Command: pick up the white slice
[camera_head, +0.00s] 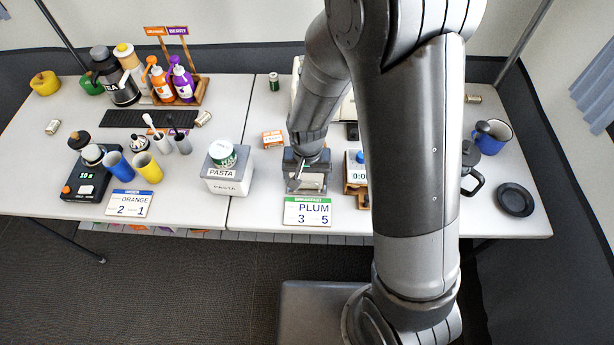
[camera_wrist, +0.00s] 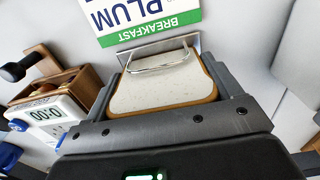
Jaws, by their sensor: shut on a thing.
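The white slice (camera_wrist: 160,92) has a brown crust edge and shows between the two grey fingers of my gripper (camera_wrist: 164,72) in the wrist view. My gripper is shut on it, with a finger along each side. A metal holder with a wire loop (camera_wrist: 158,60) is at the slice's far end; I cannot tell whether they touch. In the head view my gripper (camera_head: 306,166) is low over the table, behind the PLUM sign (camera_head: 308,212). The slice is mostly hidden there by my gripper and arm.
A wooden box with a white timer (camera_head: 357,172) stands close to the right of my gripper. A grey PASTA box (camera_head: 228,178) with a green can on it stands to the left. A black plate (camera_head: 515,200) lies at the right. Some table is clear between the box and gripper.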

